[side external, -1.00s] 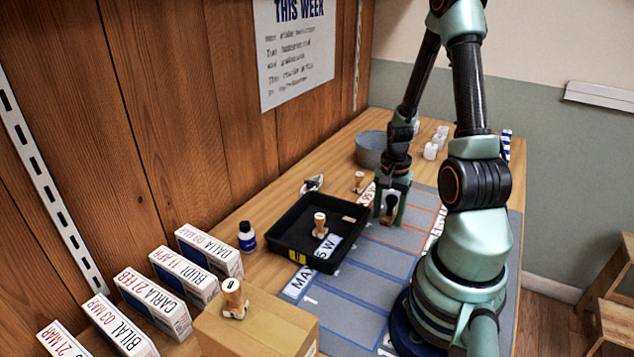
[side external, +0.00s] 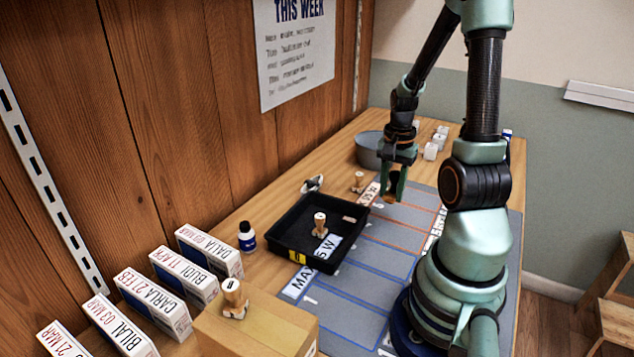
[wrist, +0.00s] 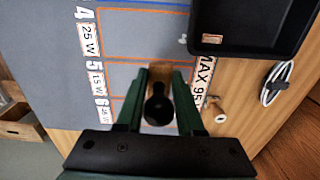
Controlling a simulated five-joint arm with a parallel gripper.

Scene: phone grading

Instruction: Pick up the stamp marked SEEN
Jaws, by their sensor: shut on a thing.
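My gripper (side external: 393,194) is raised a little above the far part of the grey mat. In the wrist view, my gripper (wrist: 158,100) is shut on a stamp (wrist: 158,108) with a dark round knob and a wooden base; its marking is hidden. Other pale wooden stamps are in the side view: one in the black tray (side external: 320,224), one on the cardboard box (side external: 234,298), and one on the wood behind the tray (side external: 358,182). That last one also seems to show in the wrist view (wrist: 218,114). I cannot read SEEN on any stamp.
The black tray (side external: 288,262) stands left of the gridded grey mat (side external: 350,285). A grey bowl (side external: 368,150) and several white pieces (side external: 431,151) are at the back. A small bottle (side external: 247,237), upright labelled boxes (side external: 210,252) and the cardboard box (side external: 262,330) are nearer.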

